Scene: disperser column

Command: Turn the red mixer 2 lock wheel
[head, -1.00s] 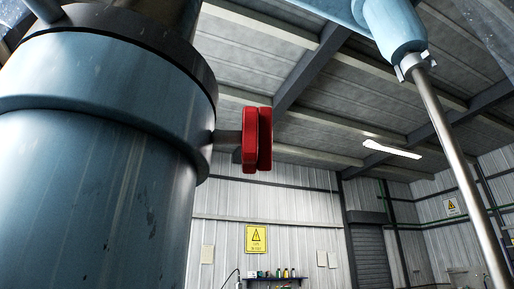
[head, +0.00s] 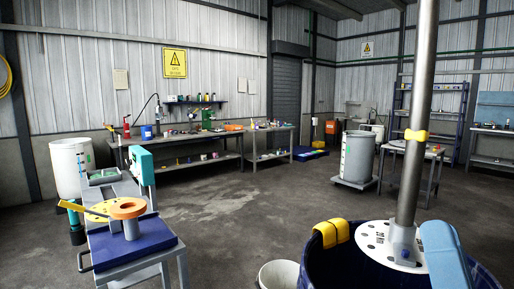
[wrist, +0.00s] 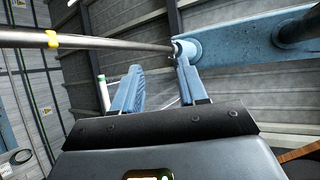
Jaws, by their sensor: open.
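The red lock wheel is not visible in the head view or the wrist view now. My gripper (wrist: 160,65) shows in the wrist view with its two light blue fingers spread apart and nothing between them. Behind the fingers, the mixer's metal shaft (wrist: 110,42) with a yellow clip runs across the upper left and meets a light blue mixer arm (wrist: 255,48). In the head view the shaft (head: 421,70) stands upright at the right, above a perforated disc (head: 376,243) by a dark blue drum (head: 345,272).
A blue-topped bench (head: 110,245) with an orange ring stands at the front left. A light bucket (head: 279,276) stands beside the drum. Worktables (head: 190,150) line the back wall. The grey floor (head: 235,200) between is mostly clear.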

